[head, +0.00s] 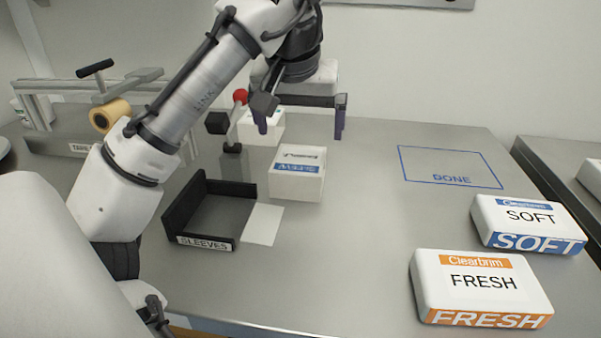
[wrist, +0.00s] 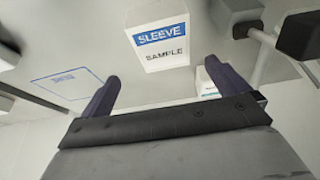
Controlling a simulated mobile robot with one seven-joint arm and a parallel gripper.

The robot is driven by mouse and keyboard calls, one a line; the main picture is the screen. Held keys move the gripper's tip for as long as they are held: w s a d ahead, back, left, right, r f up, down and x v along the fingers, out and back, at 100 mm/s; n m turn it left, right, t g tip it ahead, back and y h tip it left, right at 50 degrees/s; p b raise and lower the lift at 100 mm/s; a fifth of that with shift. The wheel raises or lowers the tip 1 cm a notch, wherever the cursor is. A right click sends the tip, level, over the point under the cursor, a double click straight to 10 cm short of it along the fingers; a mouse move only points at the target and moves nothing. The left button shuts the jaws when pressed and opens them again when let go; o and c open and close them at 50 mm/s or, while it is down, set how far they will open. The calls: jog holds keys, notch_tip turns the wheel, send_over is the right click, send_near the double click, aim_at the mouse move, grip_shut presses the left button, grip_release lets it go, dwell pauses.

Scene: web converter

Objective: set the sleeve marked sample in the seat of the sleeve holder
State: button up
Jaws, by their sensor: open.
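The sleeve marked sample (head: 297,184) is a white box with a blue band, standing on the grey bench right of the black tray. In the wrist view the sleeve (wrist: 160,45) reads SLEEVE and SAMPLE. A black-walled tray labelled SLEEVES (head: 230,189) looks like the sleeve holder; its front right side is open and its grey floor looks empty. My gripper (head: 301,128) is open and empty, above and behind the sleeve and apart from it. The fingers also show in the wrist view (wrist: 163,76), with the sleeve beyond their tips.
A post with a black block and red knob (head: 240,96) stands behind the tray. Another white box (head: 262,134) is behind the sleeve. A pale sheet (head: 263,225) lies beside the tray. FRESH (head: 478,285) and SOFT (head: 527,222) packs are right. The DONE outline (head: 450,168) is empty.

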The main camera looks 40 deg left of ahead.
aim_at(299, 159)
jog(key=shift+s+x, duration=0.1)
jog(key=shift+x, duration=1.65)
jog(key=shift+s+x, duration=0.15)
jog(key=shift+x, duration=1.6)
jog(key=shift+a+f, duration=0.2)
jog(key=shift+f, duration=0.1)
jog(key=c, duration=1)
jog(key=shift+o, duration=0.2)
jog(key=shift+r, duration=0.15)
notch_tip(299, 159, up, 20)
jog(key=p, duration=1.7)
